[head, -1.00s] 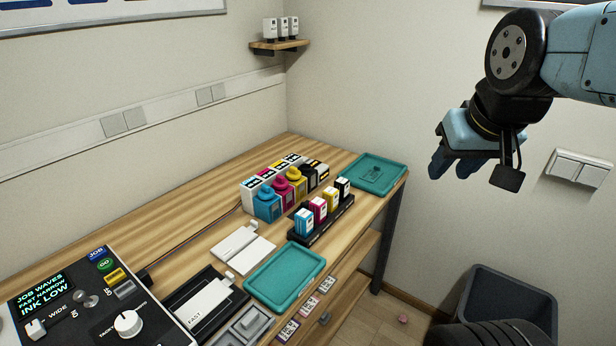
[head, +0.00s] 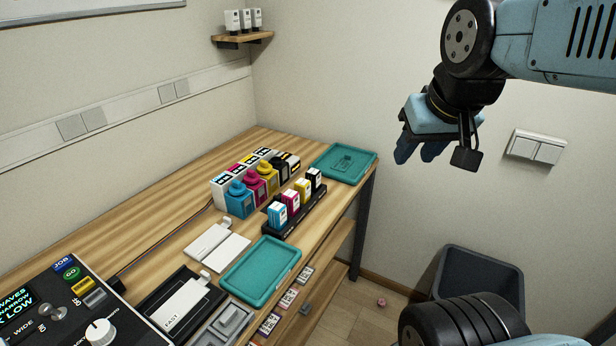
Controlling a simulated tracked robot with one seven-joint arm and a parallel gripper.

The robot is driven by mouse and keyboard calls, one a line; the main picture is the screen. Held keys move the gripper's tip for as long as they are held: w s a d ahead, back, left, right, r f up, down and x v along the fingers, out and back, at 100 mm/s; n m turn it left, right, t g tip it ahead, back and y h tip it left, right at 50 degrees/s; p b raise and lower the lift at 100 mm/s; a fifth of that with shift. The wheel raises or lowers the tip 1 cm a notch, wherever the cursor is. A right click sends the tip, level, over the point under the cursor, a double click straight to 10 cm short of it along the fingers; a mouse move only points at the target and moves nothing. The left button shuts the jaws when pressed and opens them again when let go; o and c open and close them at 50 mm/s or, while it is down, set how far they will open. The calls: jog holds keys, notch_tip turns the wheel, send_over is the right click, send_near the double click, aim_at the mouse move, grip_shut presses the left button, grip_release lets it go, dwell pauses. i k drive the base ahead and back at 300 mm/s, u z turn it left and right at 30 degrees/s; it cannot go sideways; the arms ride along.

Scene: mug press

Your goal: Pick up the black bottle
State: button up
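The black bottle (head: 284,168) stands at the far right end of a row of ink bottles on the wooden table. It is small in view and partly hidden by the yellow bottle and the cartridges in front. The yellow bottle (head: 268,177), magenta bottle (head: 255,188) and cyan bottle (head: 240,202) stand next to it, towards the left. My gripper (head: 420,150) is up in the air, right of the table and well clear of the bottle. Its two blue fingers point down and look apart, with nothing between them.
A black rack (head: 302,214) of ink cartridges stands just in front of the bottles. Striped boxes (head: 262,154) stand behind them. Teal trays lie at the back right (head: 344,160) and front (head: 260,272). A control panel (head: 55,310) is front left. A dark bin (head: 478,282) stands on the floor.

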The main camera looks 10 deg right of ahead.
aim_at(313, 175)
jog(key=z, duration=0.05)
jog(key=k, duration=1)
jog(key=z, duration=0.55)
jog(key=i, duration=1.2)
jog(key=u, duration=0.6)
